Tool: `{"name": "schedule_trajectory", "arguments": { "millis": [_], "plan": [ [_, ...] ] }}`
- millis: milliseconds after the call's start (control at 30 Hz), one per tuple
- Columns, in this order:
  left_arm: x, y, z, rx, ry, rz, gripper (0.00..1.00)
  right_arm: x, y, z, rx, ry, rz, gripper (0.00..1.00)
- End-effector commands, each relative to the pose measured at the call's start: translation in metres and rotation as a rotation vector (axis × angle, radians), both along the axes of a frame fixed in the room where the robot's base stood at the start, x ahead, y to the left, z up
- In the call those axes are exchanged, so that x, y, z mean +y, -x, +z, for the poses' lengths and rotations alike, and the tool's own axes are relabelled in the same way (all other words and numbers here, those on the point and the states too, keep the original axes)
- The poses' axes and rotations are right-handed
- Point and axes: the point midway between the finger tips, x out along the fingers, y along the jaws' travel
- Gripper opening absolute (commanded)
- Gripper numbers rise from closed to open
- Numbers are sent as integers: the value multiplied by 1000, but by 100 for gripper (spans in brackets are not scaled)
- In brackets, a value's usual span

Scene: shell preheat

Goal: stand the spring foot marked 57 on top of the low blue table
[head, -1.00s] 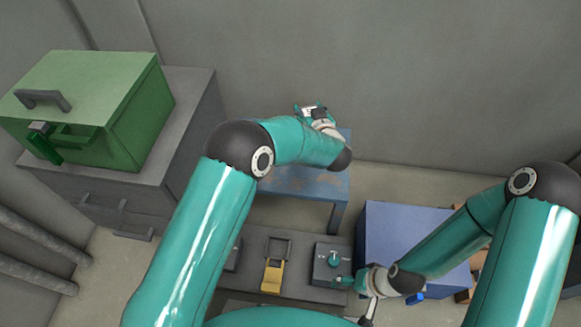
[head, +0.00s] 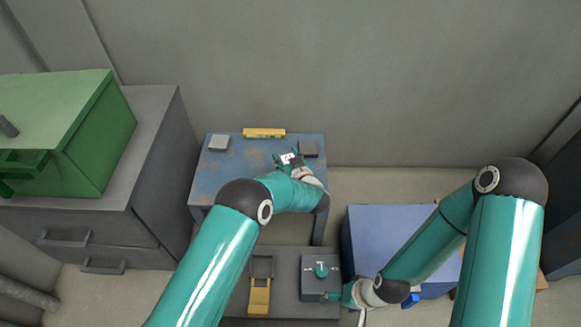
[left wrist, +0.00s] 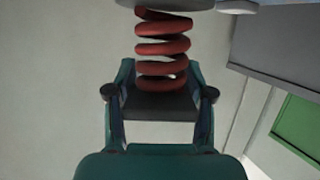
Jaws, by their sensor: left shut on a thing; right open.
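The low blue table (head: 235,175) stands against the back wall, its top worn. My left gripper (head: 287,160) appears over the right part of the tabletop. A white patch with dark marks shows between its fingers; I cannot read it. In the left wrist view the gripper (left wrist: 158,105) is shut on the dark block of the spring foot, whose red coil (left wrist: 163,48) runs to a grey disc at the picture's top. I cannot tell whether it touches the table. My right gripper (head: 343,296) is open beside a grey box with a teal knob (head: 321,272).
On the tabletop are a grey block (head: 219,142), a yellow bar (head: 264,132) at the back edge and a dark block (head: 308,149) close to my left gripper. A green box (head: 75,140) sits on a grey cabinet at left. A blue box (head: 400,240) stands right.

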Motion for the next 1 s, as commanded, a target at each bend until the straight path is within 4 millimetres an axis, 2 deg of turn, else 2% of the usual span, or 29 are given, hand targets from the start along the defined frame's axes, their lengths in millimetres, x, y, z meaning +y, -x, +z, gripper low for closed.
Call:
{"name": "schedule_trajectory", "arguments": {
  "millis": [300,533,567,600,733,1000],
  "plan": [
    [0,0,-40,-1,0,1,3,0,0,-14,0,0,0,77],
    [0,0,-40,-1,1,0,3,0,0,-13,0,0,0,77],
    [0,0,-42,1,0,0,54,0,0,-13,0,0,0,77],
    [0,0,-42,1,-1,0,61,0,0,-13,0,0,0,77],
    [-1,0,-41,1,0,-1,83,0,0,-13,0,0,0,77],
    [-1,0,-41,1,0,-1,83,0,0,-13,0,0,0,77]
  ]
}}
